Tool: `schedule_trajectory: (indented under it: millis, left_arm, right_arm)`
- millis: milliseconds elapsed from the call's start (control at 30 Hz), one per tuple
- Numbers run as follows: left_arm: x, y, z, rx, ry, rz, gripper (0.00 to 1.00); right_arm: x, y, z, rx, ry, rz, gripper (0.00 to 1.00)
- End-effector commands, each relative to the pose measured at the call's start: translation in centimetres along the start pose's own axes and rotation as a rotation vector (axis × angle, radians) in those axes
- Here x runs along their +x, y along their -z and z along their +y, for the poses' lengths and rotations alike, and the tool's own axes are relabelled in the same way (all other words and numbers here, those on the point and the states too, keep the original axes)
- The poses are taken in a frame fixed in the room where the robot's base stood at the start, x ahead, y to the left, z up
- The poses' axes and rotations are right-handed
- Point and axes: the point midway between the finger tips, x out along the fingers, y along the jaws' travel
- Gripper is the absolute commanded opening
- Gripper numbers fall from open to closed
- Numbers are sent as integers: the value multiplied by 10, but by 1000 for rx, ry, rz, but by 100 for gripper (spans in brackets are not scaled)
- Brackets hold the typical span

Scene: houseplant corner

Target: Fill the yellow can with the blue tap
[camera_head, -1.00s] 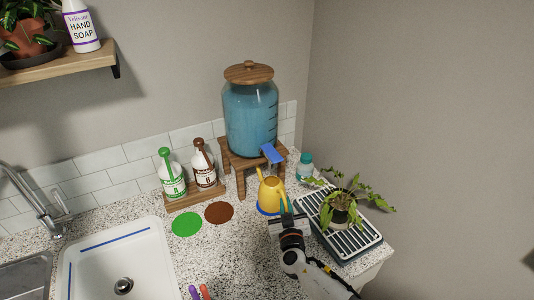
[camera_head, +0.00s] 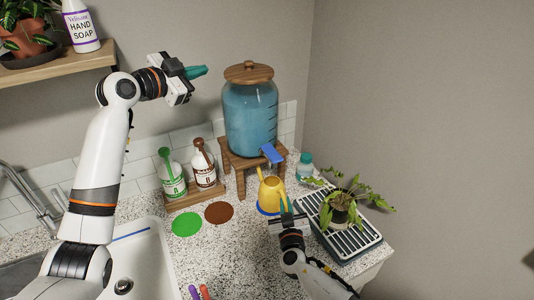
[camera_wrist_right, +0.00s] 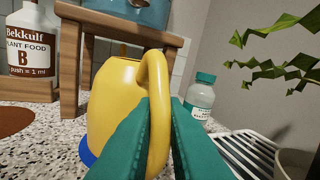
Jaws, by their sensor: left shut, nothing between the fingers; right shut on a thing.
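The yellow can (camera_head: 270,192) stands on a blue round mat (camera_head: 262,211) on the speckled counter, below the blue tap (camera_head: 271,153) of a glass jar of blue water (camera_head: 250,122). My right gripper (camera_head: 286,212) is shut on the can's handle, which shows between its green fingers in the right wrist view (camera_wrist_right: 157,110). The can looks upright; its inside is hidden. My left gripper (camera_head: 197,72) is raised in the air, left of the jar's lid, with its green fingers shut and empty, pointing right.
The jar stands on a wooden stand (camera_head: 240,163). Bottles A (camera_head: 173,182) and B (camera_head: 204,170) stand left of it. A small teal-capped bottle (camera_head: 304,167) and a potted plant on a slatted tray (camera_head: 318,223) are at right. A sink (camera_head: 140,262) is at left.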

Motion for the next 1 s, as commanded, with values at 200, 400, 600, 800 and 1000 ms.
schedule_trajectory:
  millis: [200, 400, 600, 800, 1000]
  left_arm:
    - [20, 41, -104, -234, 297, 6, 0]
    - [16, 68, -158, -432, 447, -19, 0]
    - [13, 76, -173, -502, 490, -32, 0]
    - [13, 76, -173, -502, 489, -32, 0]
    - [18, 75, -175, -502, 489, -33, 0]
  right_arm:
    - [0, -1, 0, 0, 0, -1, 0]
    - [0, -1, 0, 0, 0, -1, 0]
    - [0, -1, 0, 0, 0, -1, 0]
    - [0, -1, 0, 0, 0, -1, 0]
    - [0, -1, 0, 0, 0, -1, 0]
